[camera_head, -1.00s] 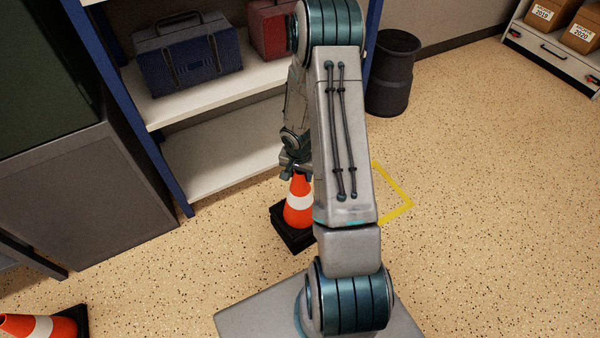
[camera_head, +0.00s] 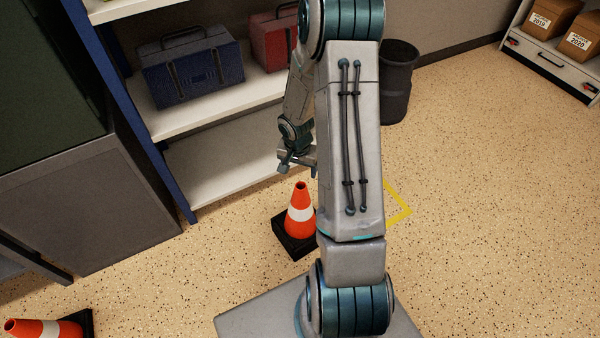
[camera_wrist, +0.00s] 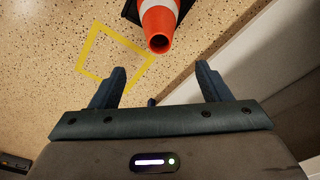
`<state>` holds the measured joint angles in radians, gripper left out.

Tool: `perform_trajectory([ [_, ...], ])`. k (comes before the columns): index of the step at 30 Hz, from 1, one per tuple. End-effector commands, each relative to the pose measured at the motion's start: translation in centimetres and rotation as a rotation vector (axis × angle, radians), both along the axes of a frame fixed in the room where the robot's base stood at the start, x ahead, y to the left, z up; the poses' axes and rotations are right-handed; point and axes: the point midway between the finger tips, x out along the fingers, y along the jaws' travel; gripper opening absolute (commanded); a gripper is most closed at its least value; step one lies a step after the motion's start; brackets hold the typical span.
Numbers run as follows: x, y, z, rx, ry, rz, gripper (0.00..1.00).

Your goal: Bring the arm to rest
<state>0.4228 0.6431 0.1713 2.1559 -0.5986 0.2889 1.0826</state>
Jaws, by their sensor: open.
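My gripper (camera_wrist: 160,90) is open and empty in the wrist view, its two dark fingers spread apart. In the head view my gripper (camera_head: 290,164) hangs in front of the shelf, above an orange and white cone (camera_head: 300,212) and apart from it. The cone stands upright on a black base on the floor, its right side partly behind my arm. In the wrist view the tip of the cone (camera_wrist: 159,28) shows beyond the fingers. My arm rises from my base in the middle of the head view and hides part of the shelf and floor.
A blue-framed shelf (camera_head: 215,165) holds a blue toolbox (camera_head: 192,68) and a red case (camera_head: 275,40). A dark bin (camera_head: 397,85) stands right of my arm. A yellow floor outline (camera_head: 400,212) is partly hidden. Another cone (camera_head: 45,328) is at lower left. Open floor lies to the right.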

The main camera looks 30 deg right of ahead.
Motion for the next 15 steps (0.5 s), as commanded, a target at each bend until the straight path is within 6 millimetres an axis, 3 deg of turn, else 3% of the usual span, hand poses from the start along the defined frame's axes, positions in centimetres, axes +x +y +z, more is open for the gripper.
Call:
perform_trajectory([
  [1,-0.1,0.1,1.5,-0.001,-0.002,-0.001,0.70],
  [6,-0.3,0.3,3.7,-0.001,-0.001,-0.001,0.70],
  [15,-0.4,0.4,4.4,0.000,0.000,-0.001,0.70],
])
